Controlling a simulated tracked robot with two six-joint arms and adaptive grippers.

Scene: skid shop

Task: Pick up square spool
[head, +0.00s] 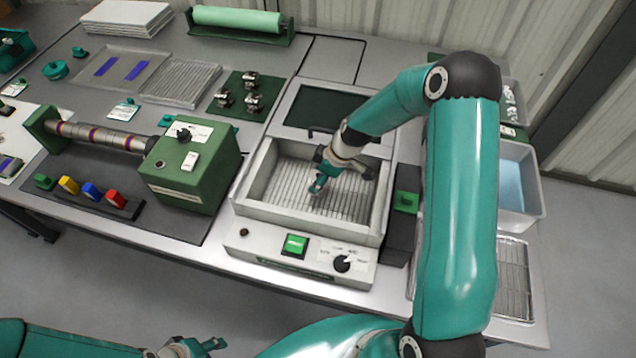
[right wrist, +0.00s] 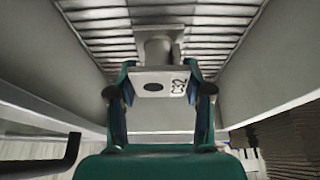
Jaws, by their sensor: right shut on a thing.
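The square spool (right wrist: 155,87) shows in the right wrist view as a grey piece with a square flange, a dark oval hole and a black-on-white mark. Its narrower neck points toward the slatted rack behind it. My right gripper (right wrist: 160,105) is shut on the flange, one finger on each side. In the head view my right gripper (head: 318,186) is down inside the open grey basin (head: 257,209), over the slatted rack. The spool is hard to make out there. My left gripper (head: 200,347) is at the bottom edge, away from the bench; its finger opening is unclear.
The basin's walls stand close around my right gripper, with its dark lid (head: 327,107) raised behind. A green machine with a roller (head: 190,168) stands to the left. A tub of blue liquid (head: 510,183) and a wire rack (head: 513,275) are at right.

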